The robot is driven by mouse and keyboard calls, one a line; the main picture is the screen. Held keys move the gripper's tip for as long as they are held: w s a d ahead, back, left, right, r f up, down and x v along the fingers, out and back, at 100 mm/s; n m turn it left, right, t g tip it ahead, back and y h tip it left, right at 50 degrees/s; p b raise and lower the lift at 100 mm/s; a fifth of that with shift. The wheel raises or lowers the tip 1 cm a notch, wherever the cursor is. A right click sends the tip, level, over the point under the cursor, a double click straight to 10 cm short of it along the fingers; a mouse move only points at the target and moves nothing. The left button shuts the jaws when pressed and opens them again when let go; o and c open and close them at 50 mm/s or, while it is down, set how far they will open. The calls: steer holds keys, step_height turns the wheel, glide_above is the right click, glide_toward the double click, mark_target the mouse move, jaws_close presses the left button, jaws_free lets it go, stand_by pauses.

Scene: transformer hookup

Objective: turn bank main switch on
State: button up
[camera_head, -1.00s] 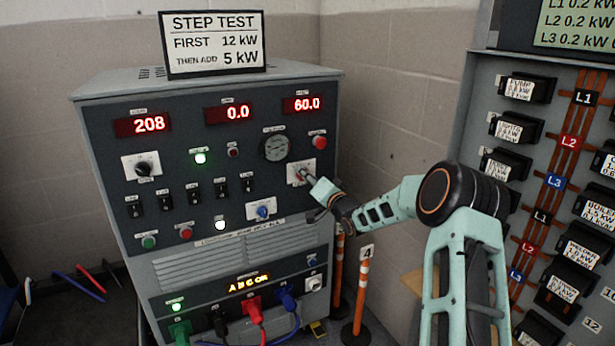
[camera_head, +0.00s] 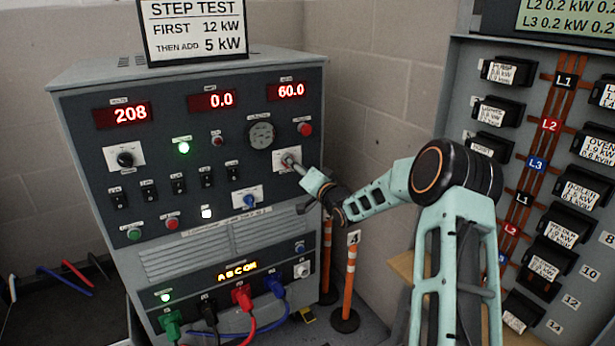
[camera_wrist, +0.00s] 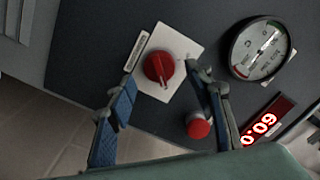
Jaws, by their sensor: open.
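The bank main switch (camera_head: 287,155) appears to be the rotary knob on a white plate at the right of the dark load bank panel. In the wrist view its red round knob (camera_wrist: 159,67) has a pale pointer mark toward the lower edge of the picture. My gripper (camera_head: 300,167) is at this plate in the head view, partly covering it. In the wrist view my gripper (camera_wrist: 161,80) is open, with one finger on each side of the knob. I see gaps between the fingers and the knob; contact cannot be told.
A round gauge (camera_wrist: 261,50) and a red push button (camera_wrist: 198,126) sit close to the right finger. The displays (camera_head: 212,102) read 208, 0.0 and 60.0. Cables (camera_head: 242,296) plug in below. An orange-striped post (camera_head: 349,285) and a breaker panel (camera_head: 470,70) stand to the right.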

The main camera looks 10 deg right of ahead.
steer(key=v, duration=1)
